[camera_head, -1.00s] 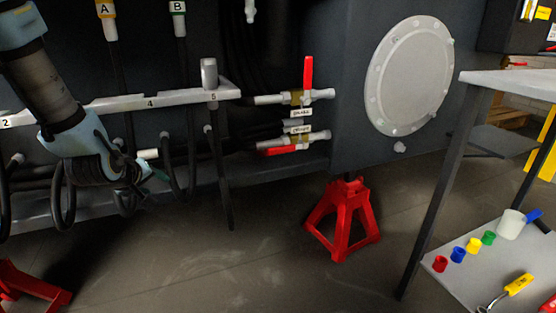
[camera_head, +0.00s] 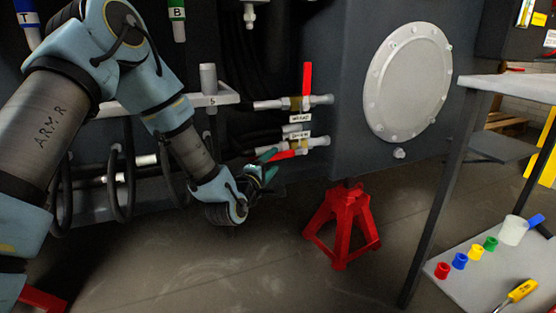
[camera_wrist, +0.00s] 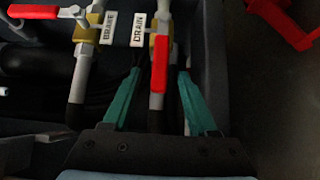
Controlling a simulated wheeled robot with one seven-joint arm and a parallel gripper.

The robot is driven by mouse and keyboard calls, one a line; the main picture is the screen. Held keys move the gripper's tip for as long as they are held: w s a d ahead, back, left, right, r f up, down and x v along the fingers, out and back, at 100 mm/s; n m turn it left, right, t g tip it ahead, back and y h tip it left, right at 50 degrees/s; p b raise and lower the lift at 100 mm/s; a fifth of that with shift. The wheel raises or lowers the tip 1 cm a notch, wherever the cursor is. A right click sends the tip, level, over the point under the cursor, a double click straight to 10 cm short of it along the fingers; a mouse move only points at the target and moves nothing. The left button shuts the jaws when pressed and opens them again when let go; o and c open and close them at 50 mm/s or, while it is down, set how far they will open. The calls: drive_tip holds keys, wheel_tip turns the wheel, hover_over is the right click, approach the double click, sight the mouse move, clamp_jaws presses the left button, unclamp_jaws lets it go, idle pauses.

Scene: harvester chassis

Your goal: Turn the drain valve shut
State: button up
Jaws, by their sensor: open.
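The drain valve has a brass body (camera_wrist: 160,22), a DRAIN label (camera_wrist: 138,29) and a red lever (camera_wrist: 159,64). Its lever lies along the pipe. In the head view the drain lever (camera_head: 284,155) points left on the lower pipe. My gripper (camera_head: 268,165) is at this lever's left end. In the wrist view my gripper (camera_wrist: 159,75) is open, with one green finger on each side of the lever's end and gaps showing. I cannot tell how deep the lever sits between the fingers.
The brake valve's red lever (camera_head: 307,78) stands upright, crosswise to its pipe, just above; it also shows in the wrist view (camera_wrist: 33,12). Hoses hang at left. A red jack stand (camera_head: 342,225) is below right. A table (camera_head: 510,82) stands farther right.

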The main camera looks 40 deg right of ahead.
sight(276, 157)
drive_tip(key=shift+b+x, duration=0.4)
drive_tip(key=shift+x, duration=1.95)
clamp_jaws()
